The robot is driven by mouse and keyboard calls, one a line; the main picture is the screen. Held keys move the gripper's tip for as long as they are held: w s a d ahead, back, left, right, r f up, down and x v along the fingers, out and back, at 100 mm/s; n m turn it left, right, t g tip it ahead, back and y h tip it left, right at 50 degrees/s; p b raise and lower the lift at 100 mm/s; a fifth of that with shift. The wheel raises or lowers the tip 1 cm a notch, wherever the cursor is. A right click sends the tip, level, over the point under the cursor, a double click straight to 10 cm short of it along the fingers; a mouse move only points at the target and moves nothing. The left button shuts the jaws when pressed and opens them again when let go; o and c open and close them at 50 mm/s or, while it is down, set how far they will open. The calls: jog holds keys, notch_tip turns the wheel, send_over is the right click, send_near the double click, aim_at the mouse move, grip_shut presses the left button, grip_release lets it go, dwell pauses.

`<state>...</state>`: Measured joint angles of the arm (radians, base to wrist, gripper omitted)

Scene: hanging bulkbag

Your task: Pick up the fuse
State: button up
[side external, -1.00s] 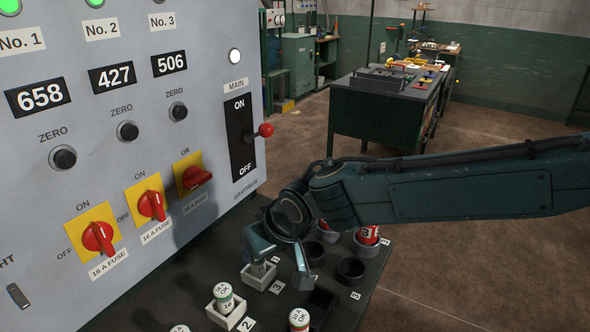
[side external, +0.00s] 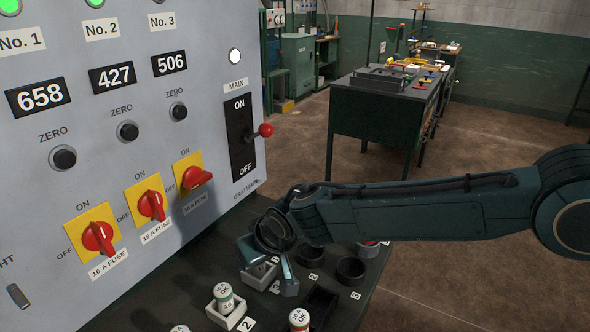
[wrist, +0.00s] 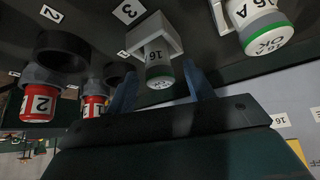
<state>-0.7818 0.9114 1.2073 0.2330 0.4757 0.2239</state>
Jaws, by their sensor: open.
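In the wrist view, a white fuse (wrist: 158,74) with a green band, marked 16, stands in a square pale holder (wrist: 153,38) beside the label 3. My gripper (wrist: 161,88) is open, with one blue finger on each side of this fuse; I cannot tell whether they touch it. In the side view, my gripper (side external: 268,272) is low over the pale holder (side external: 262,279), and its fingers and wrist hide the fuse there. A similar fuse (side external: 224,297) stands in the neighbouring holder by label 2.
The grey switch panel (side external: 60,190) rises close on the left.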

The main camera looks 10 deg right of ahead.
jog(key=shift+w+a+f, duration=0.15)
jog(key=shift+w+f, duration=0.15)
jog(key=shift+f, duration=0.25)
jog(key=c, duration=1.1)
jog(key=shift+r, duration=0.2)
notch_tip(320, 180, up, 20)
jog(key=shift+f, duration=0.15)
dwell(0.5)
